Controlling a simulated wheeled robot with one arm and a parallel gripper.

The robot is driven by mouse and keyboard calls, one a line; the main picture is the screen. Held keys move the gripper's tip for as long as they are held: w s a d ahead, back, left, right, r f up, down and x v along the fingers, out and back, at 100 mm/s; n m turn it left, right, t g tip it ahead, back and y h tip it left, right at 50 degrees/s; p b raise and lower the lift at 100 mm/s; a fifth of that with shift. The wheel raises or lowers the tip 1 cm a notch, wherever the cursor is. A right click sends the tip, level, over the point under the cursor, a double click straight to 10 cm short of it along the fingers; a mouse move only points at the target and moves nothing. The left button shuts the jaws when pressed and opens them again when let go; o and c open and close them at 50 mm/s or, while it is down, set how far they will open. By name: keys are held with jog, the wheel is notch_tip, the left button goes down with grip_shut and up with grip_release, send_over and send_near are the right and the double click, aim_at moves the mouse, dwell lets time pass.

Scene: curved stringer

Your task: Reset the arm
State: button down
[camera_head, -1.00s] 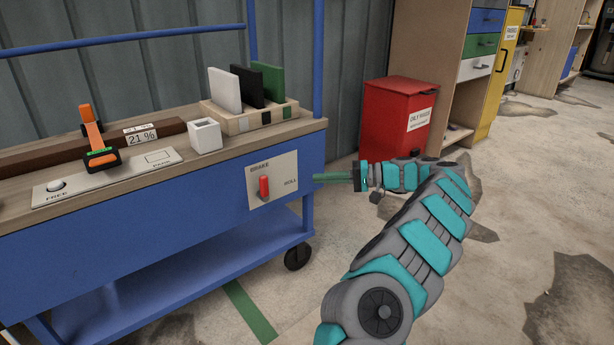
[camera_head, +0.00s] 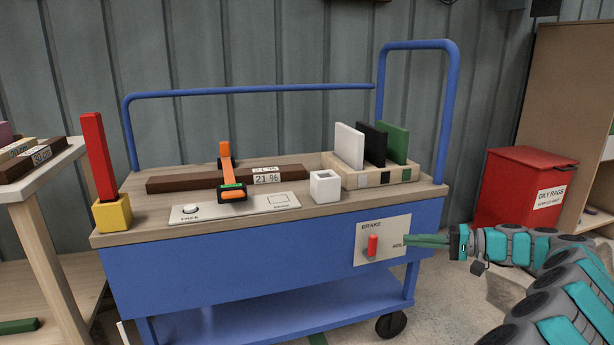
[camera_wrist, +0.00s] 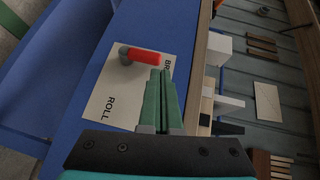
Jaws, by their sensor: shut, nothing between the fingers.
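My gripper (camera_head: 408,241) is at the right end of the blue cart (camera_head: 250,262), in front of the brake plate (camera_head: 394,250). Its green fingers are together with nothing between them, and they point left toward the plate. The red brake lever (camera_head: 373,246) stands upright on the plate, to the left of my fingertips and apart from them in the head view. In the wrist view the fingers (camera_wrist: 160,80) lie over part of the plate, and the red lever (camera_wrist: 146,57) shows just beyond the tips. My arm (camera_head: 540,250) reaches in from the right.
On the cart top are a wooden rack (camera_head: 345,178) with white, black and green panels, a white cup (camera_head: 325,187), an orange clamp (camera_head: 228,172) and a dark bar (camera_head: 180,183). A red bin (camera_head: 520,192) stands behind my arm. A yellow block (camera_head: 112,213) holds a red stick.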

jog(key=s+a+r+n+g+h, duration=0.1)
jog(key=s+a+r+g, duration=0.1)
jog(key=s+a, duration=0.35)
jog(key=s+a+r+n+g+h, duration=0.1)
jog(key=s+a+r+n+g, duration=0.15)
jog(key=a, duration=0.65)
jog(key=s+a+r+g, duration=0.2)
jog(key=s+a, duration=0.3)
jog(key=a, duration=0.2)
jog(key=s+a+f+n+g+h, duration=0.1)
jog(key=s+a+f+h, duration=0.1)
jog(key=s, duration=0.4)
jog(key=s+a+f+g+h, duration=0.1)
jog(key=s+a+f+h, duration=0.15)
jog(key=s, duration=0.35)
jog(key=s+d+f+m+h, duration=0.1)
jog(key=s+d+f+h, duration=0.4)
jog(key=s, duration=0.5)
jog(key=s+d+f+h, duration=0.4)
jog(key=s+d+f, duration=0.15)
jog(key=s, duration=0.55)
jog(key=s+d+p+v, duration=0.1)
jog(key=s+p+v, duration=0.1)
jog(key=p+v, duration=1)
jog(key=shift+d+r+p, duration=0.2)
jog(key=shift+r+p, duration=0.2)
jog(key=shift+r, duration=0.45)
